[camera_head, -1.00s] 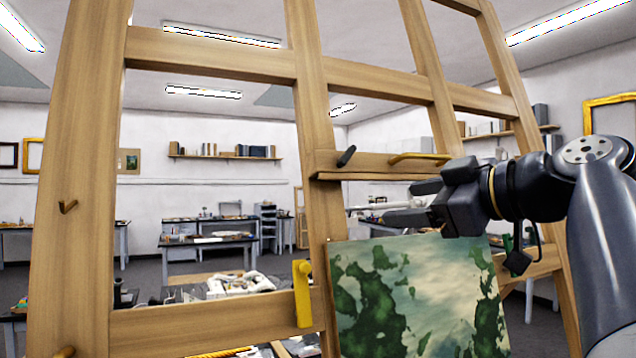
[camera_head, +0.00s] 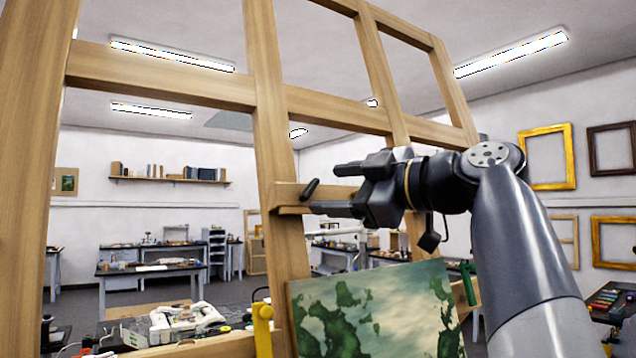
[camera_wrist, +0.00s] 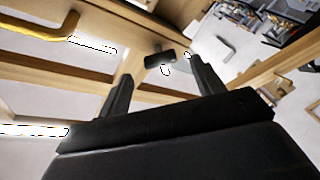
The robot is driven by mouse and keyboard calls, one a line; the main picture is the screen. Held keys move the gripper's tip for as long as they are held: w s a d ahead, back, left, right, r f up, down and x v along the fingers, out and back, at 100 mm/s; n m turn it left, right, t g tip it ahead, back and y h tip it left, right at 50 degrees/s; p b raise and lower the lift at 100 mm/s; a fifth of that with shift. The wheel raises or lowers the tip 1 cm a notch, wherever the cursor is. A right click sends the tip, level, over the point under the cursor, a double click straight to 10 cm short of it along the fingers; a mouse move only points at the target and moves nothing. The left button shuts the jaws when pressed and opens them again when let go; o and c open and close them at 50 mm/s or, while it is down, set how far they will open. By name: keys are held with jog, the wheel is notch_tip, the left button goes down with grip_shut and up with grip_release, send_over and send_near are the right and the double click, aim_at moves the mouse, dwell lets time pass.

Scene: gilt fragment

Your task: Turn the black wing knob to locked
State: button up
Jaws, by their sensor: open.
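The black wing knob (camera_head: 310,189) sits on the wooden crosspiece (camera_head: 284,196) of the large easel, tilted with its upper end to the right. In the wrist view the knob (camera_wrist: 160,59) shows as a short dark bar just beyond the fingertips, roughly between them. My gripper (camera_head: 325,189) is open, its two dark fingers pointing left toward the knob. In the wrist view the fingers (camera_wrist: 163,68) stand apart with nothing between them. I cannot tell from these views whether a finger touches the knob. No lock marking is readable.
A green and cream painting (camera_head: 375,315) stands below the gripper. A yellow latch (camera_head: 263,325) is on the easel's lower left. A yellow handle (camera_wrist: 40,32) shows at the wrist view's upper left. Easel posts surround the arm; benches stand far behind.

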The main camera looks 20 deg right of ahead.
aim_at(315, 189)
jog(key=shift+p+x, duration=0.5)
jog(key=shift+x, duration=1.5)
jog(key=shift+c, duration=0.4)
jog(key=c, duration=0.9)
